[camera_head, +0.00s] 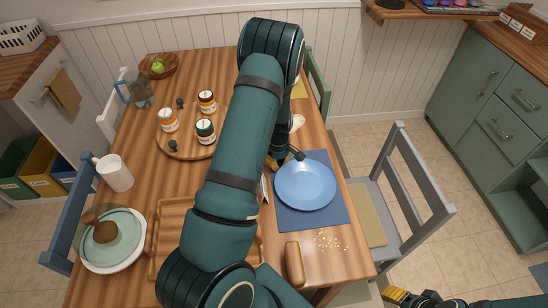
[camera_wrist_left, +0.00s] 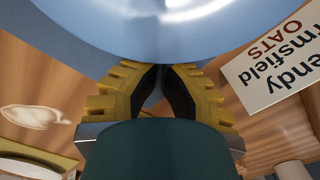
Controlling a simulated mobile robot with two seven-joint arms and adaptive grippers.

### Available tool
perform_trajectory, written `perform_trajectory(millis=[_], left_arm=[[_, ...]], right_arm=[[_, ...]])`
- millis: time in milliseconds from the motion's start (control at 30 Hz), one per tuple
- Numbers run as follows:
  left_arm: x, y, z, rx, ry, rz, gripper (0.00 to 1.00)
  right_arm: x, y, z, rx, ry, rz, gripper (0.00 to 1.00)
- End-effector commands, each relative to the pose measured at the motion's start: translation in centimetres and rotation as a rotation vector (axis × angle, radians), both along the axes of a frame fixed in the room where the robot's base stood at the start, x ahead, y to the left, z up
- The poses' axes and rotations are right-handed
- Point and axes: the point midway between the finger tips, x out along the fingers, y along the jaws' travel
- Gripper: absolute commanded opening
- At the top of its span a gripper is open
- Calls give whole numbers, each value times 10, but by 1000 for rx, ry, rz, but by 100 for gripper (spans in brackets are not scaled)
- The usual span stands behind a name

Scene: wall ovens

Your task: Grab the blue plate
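The blue plate (camera_head: 306,185) lies flat on a dark blue placemat (camera_head: 315,218) near the table's right edge. In the left wrist view the plate (camera_wrist_left: 165,22) fills the top. My left gripper (camera_head: 290,158) is at the plate's upper-left rim. In the left wrist view my left gripper (camera_wrist_left: 164,72) has its black fingertips nearly together at the rim. No part of the rim shows clearly between them. My left arm crosses over the table and hides part of it. My right gripper (camera_head: 396,295) is at the bottom right, partly in view, away from the plate.
An oats package (camera_wrist_left: 278,60) stands close beside my left gripper. A round wooden board (camera_head: 180,152) with jars, a white mug (camera_head: 115,173) and a covered dish (camera_head: 112,246) stand left of my arm. A grey chair (camera_head: 405,200) is right of the table.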

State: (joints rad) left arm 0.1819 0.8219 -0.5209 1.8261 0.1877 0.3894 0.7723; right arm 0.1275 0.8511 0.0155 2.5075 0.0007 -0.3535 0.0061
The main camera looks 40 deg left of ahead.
Motion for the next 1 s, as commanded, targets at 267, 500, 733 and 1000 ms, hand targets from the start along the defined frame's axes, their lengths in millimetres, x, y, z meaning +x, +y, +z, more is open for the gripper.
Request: perform_trajectory(millis=[267,500,733,1000], left_arm=[[0,-2,0,1,-1,1,0],[-2,-15,1,-2,1,-2,0],[-6,-53,2,-1,1,-2,0],[-6,-56,0,0,0,1,0]], right_arm=[[0,0,0,0,0,0,47],[1,0,4,0,-2,-2,47],[4,-1,14,-2,-9,-7,47],[4,-1,13,-2,-10,-8,47]])
